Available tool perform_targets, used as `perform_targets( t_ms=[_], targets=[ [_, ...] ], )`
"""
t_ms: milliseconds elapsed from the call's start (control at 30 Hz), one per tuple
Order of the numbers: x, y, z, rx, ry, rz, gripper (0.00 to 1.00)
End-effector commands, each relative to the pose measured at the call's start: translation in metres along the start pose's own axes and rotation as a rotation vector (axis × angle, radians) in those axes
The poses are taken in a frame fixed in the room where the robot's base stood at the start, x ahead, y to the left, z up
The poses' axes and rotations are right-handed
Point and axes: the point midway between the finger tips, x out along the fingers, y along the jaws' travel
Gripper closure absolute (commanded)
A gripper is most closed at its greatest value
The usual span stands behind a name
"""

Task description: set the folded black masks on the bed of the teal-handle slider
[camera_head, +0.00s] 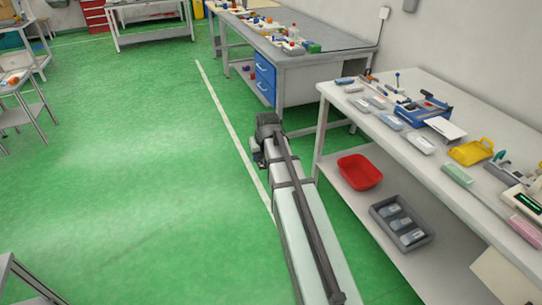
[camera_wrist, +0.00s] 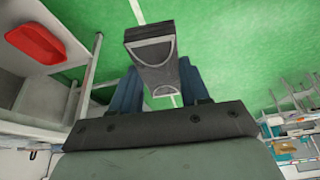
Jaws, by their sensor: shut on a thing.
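My gripper (camera_wrist: 160,78) is shut on a dark, block-like thing (camera_wrist: 150,49) between its blue fingers in the wrist view. It looks like the folded black masks, but its detail is unclear. In the head view my gripper (camera_head: 268,128) is held out over the green floor, left of the white bench and apart from it. A teal handle (camera_head: 500,156) shows at the right of the bench; it seems to belong to the teal-handle slider, whose bed is hard to make out.
The white bench (camera_head: 395,150) carries several pale packs, a blue-framed device (camera_head: 423,111) and a yellow tray (camera_head: 471,152). Its lower shelf holds a red bin (camera_head: 360,173) and a grey crate (camera_head: 402,224). A grey workbench (camera_head: 300,62) stands behind.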

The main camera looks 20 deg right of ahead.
Motion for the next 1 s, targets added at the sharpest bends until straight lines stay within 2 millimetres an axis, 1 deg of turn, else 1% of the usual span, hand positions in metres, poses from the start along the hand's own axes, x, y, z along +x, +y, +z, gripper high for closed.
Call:
perform_targets(
  t_ms=[33,367,467,567,667,700,767,800,867,1000],
  targets=[
    [0.002,0.007,-0.007,-0.008,-0.001,-0.004,0.83],
    [0.001,0.049,-0.019,-0.031,-0.004,-0.013,0.83],
    [0.001,0.067,-0.022,-0.034,-0.005,-0.013,0.83],
    [-0.001,0.090,-0.026,-0.035,-0.007,-0.015,0.83],
    [-0.003,0.122,-0.029,-0.036,-0.008,-0.015,0.83],
    [-0.004,0.137,-0.030,-0.035,-0.008,-0.014,0.83],
    [-0.006,0.158,-0.031,-0.035,-0.008,-0.015,0.83],
    [-0.008,0.171,-0.031,-0.036,-0.009,-0.015,0.83],
    [-0.011,0.192,-0.030,-0.036,-0.010,-0.015,0.83],
    [-0.018,0.242,-0.027,-0.035,-0.010,-0.015,0.83]
  ],
)
